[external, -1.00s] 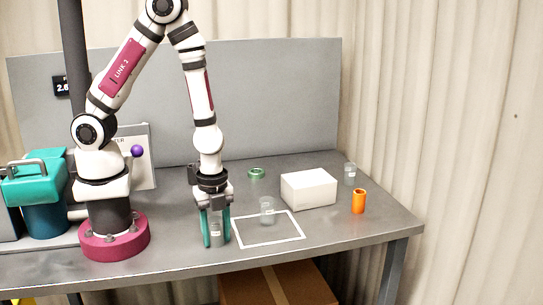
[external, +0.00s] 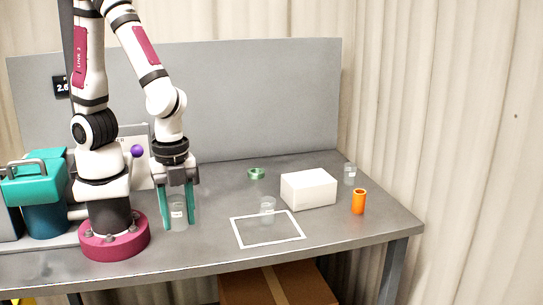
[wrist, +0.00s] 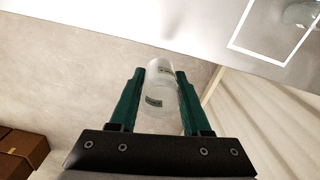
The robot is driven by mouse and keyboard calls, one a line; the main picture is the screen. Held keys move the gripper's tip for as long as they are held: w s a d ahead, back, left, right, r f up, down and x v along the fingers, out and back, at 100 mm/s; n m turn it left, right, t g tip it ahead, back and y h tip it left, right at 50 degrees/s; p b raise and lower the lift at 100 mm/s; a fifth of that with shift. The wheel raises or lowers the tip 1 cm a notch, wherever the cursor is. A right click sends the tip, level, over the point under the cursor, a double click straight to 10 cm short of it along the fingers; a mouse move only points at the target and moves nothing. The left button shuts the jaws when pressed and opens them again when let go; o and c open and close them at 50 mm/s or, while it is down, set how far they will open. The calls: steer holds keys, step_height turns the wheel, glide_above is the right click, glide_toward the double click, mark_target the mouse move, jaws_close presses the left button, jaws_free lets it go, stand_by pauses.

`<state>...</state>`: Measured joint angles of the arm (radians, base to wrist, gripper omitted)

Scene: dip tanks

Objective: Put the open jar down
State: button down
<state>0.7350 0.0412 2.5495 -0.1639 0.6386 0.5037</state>
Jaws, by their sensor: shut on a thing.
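My gripper (external: 177,225) points down at the left part of the table, to the right of my base. Its two teal fingers are shut on a clear jar (external: 178,213) with a small pale label. In the wrist view the jar (wrist: 160,95) sits upright along the fingers, between them. I see no lid on it, but its rim is not clear. I cannot tell whether its bottom touches the table. A second clear jar (external: 267,206) stands inside the white outlined square (external: 270,243), near its back edge.
A white box (external: 308,190) stands right of the square. The table between my gripper and the square is clear.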

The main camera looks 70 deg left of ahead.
steer(key=shift+s+d+r, duration=0.1)
steer(key=shift+s+d, duration=0.05)
steer(key=shift+r, duration=0.1)
steer(key=w+r, duration=0.3)
steer(key=w, duration=1)
steer(key=w+a+r+n, duration=0.15)
steer(key=w+a, duration=0.25)
steer(key=w, duration=0.4)
steer(key=w+a+r, duration=0.3)
steer(key=w+a, duration=0.2)
steer(key=w, duration=0.2)
glide_above(303, 183)
step_height(303, 183, down, 7)
steer(key=shift+s, duration=0.1)
step_height(303, 183, down, 4)
steer(key=shift+a, duration=0.15)
steer(key=shift+f, duration=0.15)
steer(key=shift+f, duration=0.1)
